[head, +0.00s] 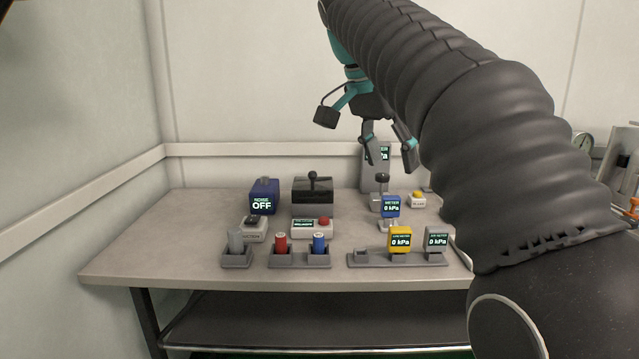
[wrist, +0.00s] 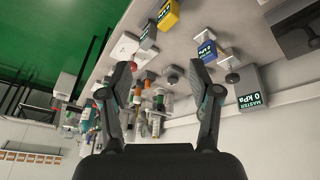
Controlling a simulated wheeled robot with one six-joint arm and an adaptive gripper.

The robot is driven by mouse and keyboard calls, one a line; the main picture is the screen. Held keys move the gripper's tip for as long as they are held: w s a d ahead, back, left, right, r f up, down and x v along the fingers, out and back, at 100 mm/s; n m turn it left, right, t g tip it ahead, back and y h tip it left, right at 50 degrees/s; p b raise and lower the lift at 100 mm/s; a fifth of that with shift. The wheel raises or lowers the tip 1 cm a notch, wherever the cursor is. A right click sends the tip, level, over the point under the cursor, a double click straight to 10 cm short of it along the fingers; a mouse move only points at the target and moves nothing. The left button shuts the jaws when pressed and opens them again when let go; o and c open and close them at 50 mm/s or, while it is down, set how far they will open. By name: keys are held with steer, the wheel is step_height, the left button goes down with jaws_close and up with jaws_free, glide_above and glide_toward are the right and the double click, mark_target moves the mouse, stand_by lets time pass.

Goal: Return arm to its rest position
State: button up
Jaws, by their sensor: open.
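My gripper (head: 388,148) hangs above the back right part of the workbench (head: 150,262) in the head view. Its two fingers are spread, with nothing between them. The wrist view also shows the open gripper (wrist: 160,95), with the bench tilted behind the fingers. My arm reaches in from the right and covers the bench's right side in the head view. The blue meter (head: 390,207), reading 0 kPa, stands below the gripper on the bench. The yellow tester (head: 400,240) and the grey tester (head: 436,240) stand upright in a grey holder at the front edge.
A blue box reading OFF (head: 263,197) and a black box with a knob (head: 312,190) stand at the back. Red (head: 281,244) and blue (head: 319,243) cylinders sit in holders at the front. The master gauge (wrist: 249,95) stands near the wall. The bench's left end is clear.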

steer(key=s+d+f+n+t+y, duration=0.1)
steer(key=s+f+n, duration=0.4)
steer(key=s+f, duration=0.5)
steer(key=s+d+f+n+t+y, duration=0.2)
steer(key=s+f+n, duration=0.3)
steer(key=s+f, duration=0.6)
step_height(320, 180, down, 8)
steer(key=shift+d+t+y, duration=0.3)
steer(key=shift+d+y, duration=0.1)
steer(key=shift+d, duration=0.45)
